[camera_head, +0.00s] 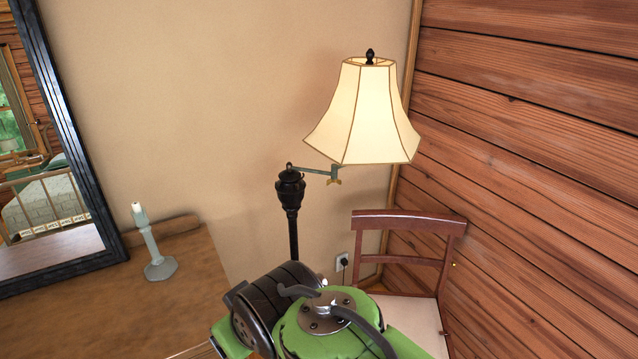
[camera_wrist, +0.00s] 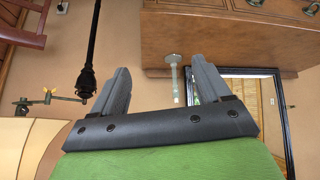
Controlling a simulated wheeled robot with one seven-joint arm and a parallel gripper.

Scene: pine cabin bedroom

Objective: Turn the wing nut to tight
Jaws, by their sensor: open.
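The wing nut (camera_head: 334,181) is a small brass piece under the end of the swing arm (camera_head: 313,170) of a black floor lamp (camera_head: 290,190), below the cream shade (camera_head: 368,115). In the wrist view, which is upside down, the wing nut (camera_wrist: 48,95) shows at the left, on the lamp arm beside the black pole (camera_wrist: 88,60). My gripper (camera_wrist: 163,72) is open and empty, with its two grey fingers apart. It is clear of the wing nut, which lies outside the fingers to the left. In the head view my green arm shows at the bottom and the fingers cannot be made out.
A wooden dresser (camera_head: 195,290) stands at the left with a candle holder (camera_head: 160,268) and a dark-framed mirror (camera_head: 92,190). A wooden chair (camera_head: 410,219) stands behind the lamp, by the plank wall (camera_head: 540,140). An outlet with a plug (camera_head: 342,262) is low on the wall.

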